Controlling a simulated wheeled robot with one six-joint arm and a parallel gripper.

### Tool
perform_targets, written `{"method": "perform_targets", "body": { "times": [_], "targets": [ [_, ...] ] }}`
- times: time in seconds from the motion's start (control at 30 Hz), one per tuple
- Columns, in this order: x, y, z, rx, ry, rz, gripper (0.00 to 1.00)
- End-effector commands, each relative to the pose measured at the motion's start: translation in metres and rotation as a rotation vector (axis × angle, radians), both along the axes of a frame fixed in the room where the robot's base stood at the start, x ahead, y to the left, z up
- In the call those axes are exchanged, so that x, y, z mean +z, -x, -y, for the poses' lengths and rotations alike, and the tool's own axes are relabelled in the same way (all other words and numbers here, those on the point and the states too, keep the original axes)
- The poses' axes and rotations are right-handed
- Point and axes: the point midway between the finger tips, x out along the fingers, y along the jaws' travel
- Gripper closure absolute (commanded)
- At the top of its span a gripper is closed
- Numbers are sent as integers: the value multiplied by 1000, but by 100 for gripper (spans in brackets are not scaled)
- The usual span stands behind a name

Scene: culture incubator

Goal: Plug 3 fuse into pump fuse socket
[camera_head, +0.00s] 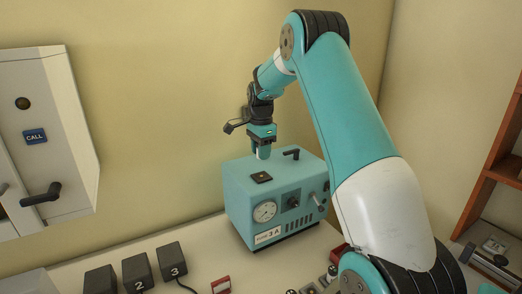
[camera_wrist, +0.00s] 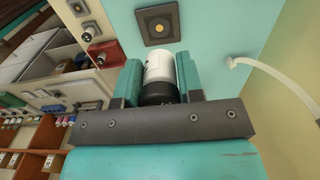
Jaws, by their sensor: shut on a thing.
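The pump (camera_head: 285,200) is a teal box on the bench, with a gauge, a knob and a label "FUSE 3 A" on its front. The fuse socket (camera_head: 261,177) is a dark square plate with a brassy centre on the pump's top; it also shows ahead of the jaws in the wrist view (camera_wrist: 158,24). My gripper (camera_head: 263,152) is above the pump's top, behind the socket in the head view. In the wrist view my gripper (camera_wrist: 161,78) is shut on a white and black cylindrical fuse (camera_wrist: 159,66). The fuse is apart from the socket plate. Its rating cannot be read.
Black blocks (camera_head: 138,273), two numbered 2 and 3, stand at the front left. Red holders (camera_head: 221,285) sit near the pump. A wall cabinet (camera_head: 45,140) is at left, wooden shelves (camera_head: 500,140) at right.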

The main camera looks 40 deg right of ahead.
Motion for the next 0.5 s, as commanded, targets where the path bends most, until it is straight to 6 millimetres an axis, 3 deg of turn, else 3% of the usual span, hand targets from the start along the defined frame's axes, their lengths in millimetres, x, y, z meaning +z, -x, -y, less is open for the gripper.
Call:
{"method": "perform_targets", "body": {
  "times": [0.5],
  "targets": [
    [-39,2,3,-4,0,0,100]
  ]
}}
